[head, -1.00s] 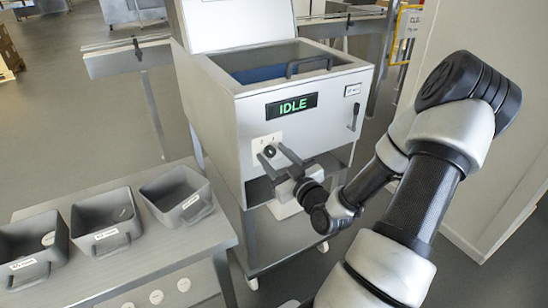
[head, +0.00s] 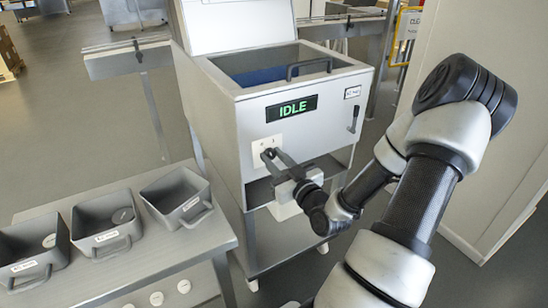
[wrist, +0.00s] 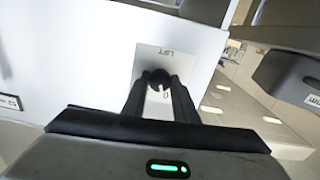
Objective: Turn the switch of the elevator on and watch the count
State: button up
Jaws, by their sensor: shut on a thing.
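The elevator is a pale grey box-shaped machine (head: 220,130) with an open top and a green display (head: 292,107) reading IDLE. Its switch is a dark round knob on a light plate (head: 259,147) on the front, below the display. The fingers partly cover the knob in the head view.
Several grey bins, including the nearest to the machine (head: 171,207), stand on a metal table (head: 190,252) at the left, close to the machine. A small lever (head: 354,119) is on the machine's right front. A pale wall (head: 480,130) rises at the right.

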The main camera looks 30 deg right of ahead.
jog(key=m+p, duration=0.2)
jog(key=m, duration=0.4)
jog(key=m+p, duration=0.2)
jog(key=m, duration=0.2)
jog(key=shift+m, duration=0.4)
dwell(0.4)
jog(key=o, duration=1.1)
jog(key=shift+c, duration=0.2)
jog(key=shift+s, duration=0.1)
jog(key=s+a+p, duration=0.1)
jog(key=s+p, duration=0.1)
jog(key=s, duration=1.5)
jog(key=shift+s, duration=0.15)
